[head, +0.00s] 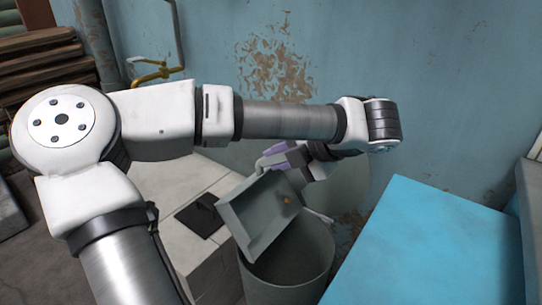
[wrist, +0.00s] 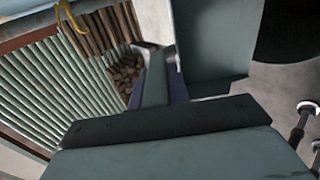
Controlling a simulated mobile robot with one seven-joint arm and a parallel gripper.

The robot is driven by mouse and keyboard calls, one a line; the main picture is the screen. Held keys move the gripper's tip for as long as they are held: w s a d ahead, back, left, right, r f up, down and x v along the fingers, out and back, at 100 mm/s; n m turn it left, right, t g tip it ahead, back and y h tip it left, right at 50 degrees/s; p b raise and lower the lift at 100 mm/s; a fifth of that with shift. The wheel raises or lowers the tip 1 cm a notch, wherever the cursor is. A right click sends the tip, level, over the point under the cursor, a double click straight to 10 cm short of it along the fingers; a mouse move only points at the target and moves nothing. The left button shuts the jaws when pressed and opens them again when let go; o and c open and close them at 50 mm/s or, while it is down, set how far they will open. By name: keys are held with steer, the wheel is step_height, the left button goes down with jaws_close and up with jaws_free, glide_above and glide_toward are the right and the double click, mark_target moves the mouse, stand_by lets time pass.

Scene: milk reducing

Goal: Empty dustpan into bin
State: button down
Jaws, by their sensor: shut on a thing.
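A grey-green dustpan (head: 255,218) hangs tilted over the grey bin (head: 262,288) in the head view. Its pan slopes downward, and a small brown spot (head: 287,200) shows on its surface; I cannot tell whether this is debris. My gripper (head: 277,158) is shut on the dustpan's handle, above the pan and the bin. The bin stands upright with an open top, and its inside looks dark; its contents cannot be made out. In the wrist view the dustpan (wrist: 215,40) fills the top middle, with its handle at the jaws.
A blue-topped surface (head: 430,240) stands right of the bin. A pale tiled block (head: 205,262) with a dark square stands to its left. A peeling blue wall (head: 440,90) with a yellow tap (head: 155,72) is behind. Stacked wood (head: 40,65) is at far left.

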steer(key=shift+s+d, duration=0.3)
steer(key=shift+d, duration=0.15)
stand_by(1.5)
